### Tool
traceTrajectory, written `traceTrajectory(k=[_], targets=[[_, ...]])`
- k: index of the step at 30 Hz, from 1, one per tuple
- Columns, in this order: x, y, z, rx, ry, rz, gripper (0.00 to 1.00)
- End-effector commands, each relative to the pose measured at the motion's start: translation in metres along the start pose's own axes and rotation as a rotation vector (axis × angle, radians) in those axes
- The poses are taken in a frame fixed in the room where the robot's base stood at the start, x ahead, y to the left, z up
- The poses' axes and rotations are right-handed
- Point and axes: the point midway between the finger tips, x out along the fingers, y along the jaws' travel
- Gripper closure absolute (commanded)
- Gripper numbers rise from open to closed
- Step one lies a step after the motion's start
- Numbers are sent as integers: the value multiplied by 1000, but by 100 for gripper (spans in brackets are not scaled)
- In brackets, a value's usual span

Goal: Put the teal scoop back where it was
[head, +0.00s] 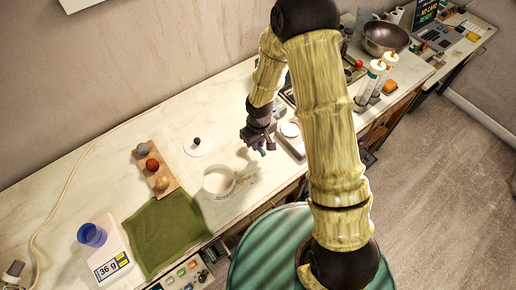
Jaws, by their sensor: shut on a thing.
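My gripper (265,147) hangs over the worktop near the middle of the view. It is shut on a small teal-blue thing (263,153), which looks like the teal scoop. Only a little of it shows, and the fingers hide the rest. The scoop appears to be held above the worktop, right of a white round bowl (218,183) with pale contents. I cannot tell the exact height.
A wooden board (168,188) with several balls, a white disc (198,147) with a dark knob, and a green cloth (165,235) lie to the left. A scale (110,265) reading 36 g bears a blue cup (92,235). A small device (290,140) stands right of my gripper.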

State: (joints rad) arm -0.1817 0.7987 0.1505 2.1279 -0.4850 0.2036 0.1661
Motion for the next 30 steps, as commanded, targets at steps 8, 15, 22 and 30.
traceTrajectory(k=[8,15,22,30], targets=[[31,-1,2,-2,-4,0,100],[40,0,2,-1,0,1,100],[44,0,2,-1,-1,0,100],[43,0,2,-1,-1,0,65]])
